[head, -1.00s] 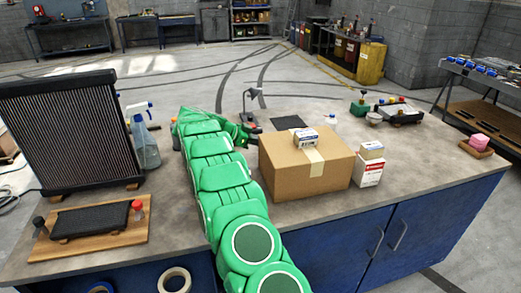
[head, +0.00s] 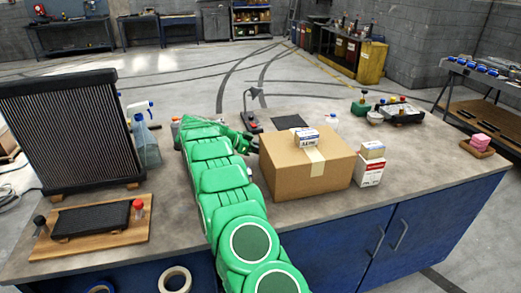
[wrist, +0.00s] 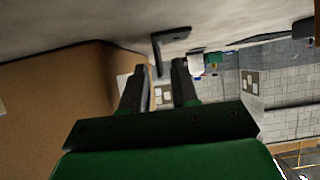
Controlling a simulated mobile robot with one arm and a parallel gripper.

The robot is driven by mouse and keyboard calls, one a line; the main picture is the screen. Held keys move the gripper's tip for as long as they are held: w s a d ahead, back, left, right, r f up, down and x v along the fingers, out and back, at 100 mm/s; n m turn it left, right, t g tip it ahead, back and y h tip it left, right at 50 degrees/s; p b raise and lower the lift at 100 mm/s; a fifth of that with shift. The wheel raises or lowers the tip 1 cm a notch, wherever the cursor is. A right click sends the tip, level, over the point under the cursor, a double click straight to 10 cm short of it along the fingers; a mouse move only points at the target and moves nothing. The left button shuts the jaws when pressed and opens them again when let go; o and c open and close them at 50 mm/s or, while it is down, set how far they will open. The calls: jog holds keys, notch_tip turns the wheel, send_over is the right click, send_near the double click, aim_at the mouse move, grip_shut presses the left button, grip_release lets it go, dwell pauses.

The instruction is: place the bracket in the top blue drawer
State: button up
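In the wrist view, a dark L-shaped piece that looks like the bracket (wrist: 168,40) shows just beyond and between my fingertips. The wrist picture appears upside down, with the bench surface at the top. My gripper (wrist: 160,75) is open, its two dark fingers apart, with nothing visibly clamped. In the head view my gripper (head: 249,143) is low over the bench, beside the left rear of the cardboard box. A dark upright piece with a bent top (head: 248,105) stands behind it; I cannot tell if this is the bracket. No top blue drawer can be made out.
The cardboard box (head: 318,172) stands close to the right of my gripper, with small boxes on and beside it. A spray bottle (head: 146,140) and a radiator (head: 70,135) are to the left. Blue cabinet doors (head: 375,240) form the bench front.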

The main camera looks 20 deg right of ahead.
jog(key=shift+r, duration=0.2)
jog(key=v, duration=1.2)
